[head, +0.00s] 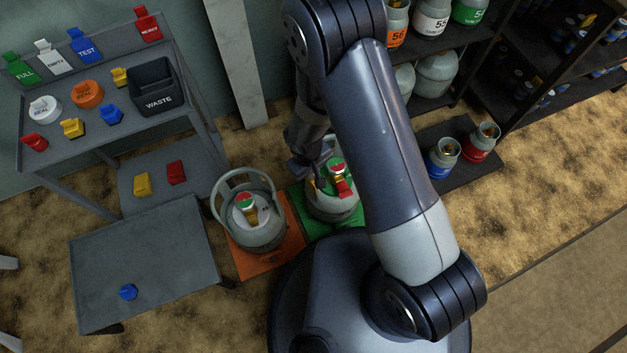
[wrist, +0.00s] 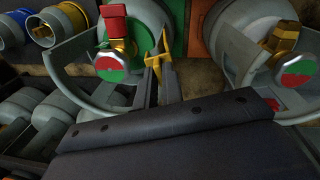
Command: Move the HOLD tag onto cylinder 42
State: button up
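My gripper (head: 317,178) is low beside the valve of the right-hand cylinder (head: 330,207), which stands on the green mat. In the wrist view the fingers (wrist: 160,75) are close together around a narrow yellow piece (wrist: 165,45), seen nearly edge-on. It looks like a yellow tag, but no lettering is readable. A red tag (head: 342,188) is on this cylinder's brass valve, above its red-and-green disc (wrist: 112,64). Another grey cylinder (head: 249,230) stands on the orange mat, with no tag visible on its valve. I cannot read number 42 on either cylinder.
A grey cart (head: 60,160) at left holds FULL, EMPTY, TEST and red tags on its rack, loose tags and a WASTE bin (head: 155,88). A low grey platform (head: 150,255) carries a blue tag. Shelved cylinders and blue and red canisters stand right. Cylinder guard rings flank my gripper.

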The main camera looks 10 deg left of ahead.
grip_shut()
jog(key=shift+r, duration=0.1)
jog(key=shift+r+p, duration=1.35)
jog(key=shift+r, duration=0.6)
